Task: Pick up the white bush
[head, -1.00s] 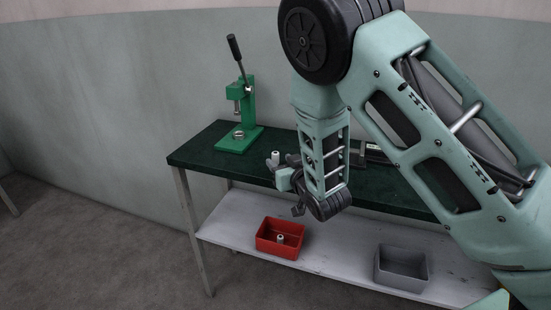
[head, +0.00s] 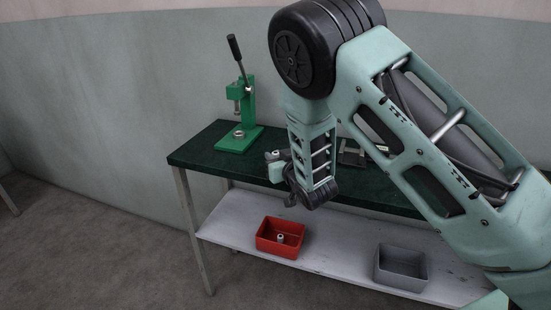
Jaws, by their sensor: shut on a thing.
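My gripper (head: 274,160) is at the front left of the dark green bench top. It is shut on a small whitish cylinder, the white bush (head: 270,155), which shows only in part between the dark fingers. My own arm hides much of the area behind and to the right of the gripper. Another small whitish cylinder (head: 281,238) stands upright inside the red bin (head: 266,247) on the lower shelf.
A green lever press (head: 247,105) stands on the bench (head: 205,155) at the left, with a grey ring-like part on its base. A grey fixture (head: 352,157) lies behind my arm. An empty grey bin (head: 401,278) sits on the lower shelf (head: 335,250).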

